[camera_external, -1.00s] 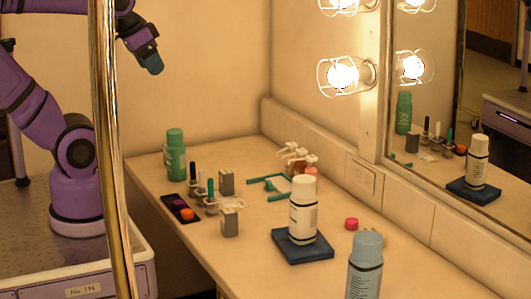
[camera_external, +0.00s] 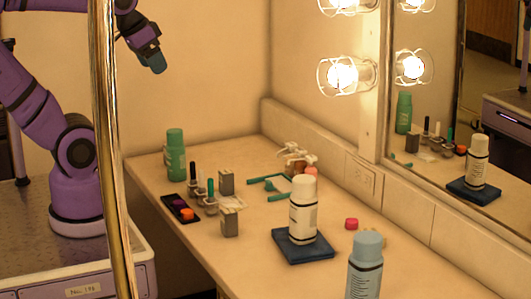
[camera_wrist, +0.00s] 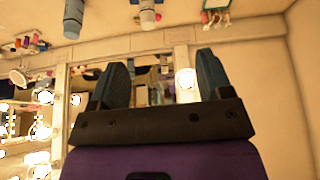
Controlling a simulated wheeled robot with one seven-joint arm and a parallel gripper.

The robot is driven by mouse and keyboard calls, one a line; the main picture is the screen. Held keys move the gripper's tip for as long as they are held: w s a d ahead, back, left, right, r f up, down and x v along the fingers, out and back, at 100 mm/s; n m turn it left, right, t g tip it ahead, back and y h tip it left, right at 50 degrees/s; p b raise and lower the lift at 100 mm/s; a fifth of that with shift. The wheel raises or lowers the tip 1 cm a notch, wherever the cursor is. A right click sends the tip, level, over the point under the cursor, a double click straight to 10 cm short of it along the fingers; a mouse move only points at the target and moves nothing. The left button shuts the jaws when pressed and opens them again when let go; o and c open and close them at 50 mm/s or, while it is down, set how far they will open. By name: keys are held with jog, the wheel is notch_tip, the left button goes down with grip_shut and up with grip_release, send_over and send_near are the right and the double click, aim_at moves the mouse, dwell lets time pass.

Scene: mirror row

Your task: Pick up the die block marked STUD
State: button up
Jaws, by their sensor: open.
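Two small grey blocks stand on the counter in the external view, a rear one (camera_external: 227,182) and a front one (camera_external: 230,222). They look like the die blocks, but no marking is readable, so I cannot tell which is STUD. My gripper (camera_external: 154,64) is high at the upper left, well above and apart from the counter. In the wrist view my gripper (camera_wrist: 162,74) has its two dark blue fingers spread with nothing held between them. No grey block can be made out clearly in the wrist view.
The counter (camera_external: 200,262) holds a green bottle (camera_external: 176,155), a dark tray (camera_external: 181,208), a white bottle (camera_external: 303,210) on a blue pad (camera_external: 302,246), a blue-capped bottle (camera_external: 366,265) and a red cap (camera_external: 351,223). A mirror (camera_external: 430,130) and lit bulbs (camera_external: 342,75) line the right.

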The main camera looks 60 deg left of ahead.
jog(key=w+a+f+n+g, duration=0.1)
jog(key=w+a+n, duration=0.35)
jog(key=w, duration=0.45)
jog(key=w+a+f+n, duration=0.1)
jog(key=w+a+n, duration=0.2)
jog(key=w+a, duration=0.35)
jog(key=w+a+f+n+h, duration=0.1)
jog(key=w+a+f+n, duration=0.3)
jog(key=a, duration=0.3)
jog(key=w+a+f+n+h, duration=0.1)
jog(key=w+a+f+n, duration=0.2)
jog(key=w+a+f, duration=0.4)
jog(key=n+t+y, duration=0.2)
jog(key=n+t, duration=0.7)
jog(key=n, duration=1.2)
send_near(164, 150)
jog(key=shift+w+d+f+m, duration=0.1)
jog(key=shift+w+d+m, duration=0.2)
jog(key=shift+w, duration=0.5)
jog(key=shift+a+f, duration=0.15)
jog(key=shift+a, duration=0.1)
jog(key=x, duration=1)
jog(key=shift+w+d+f, duration=0.15)
jog(key=shift+w+f, duration=0.1)
jog(key=c, duration=1.1)
jog(key=shift+c, duration=0.2)
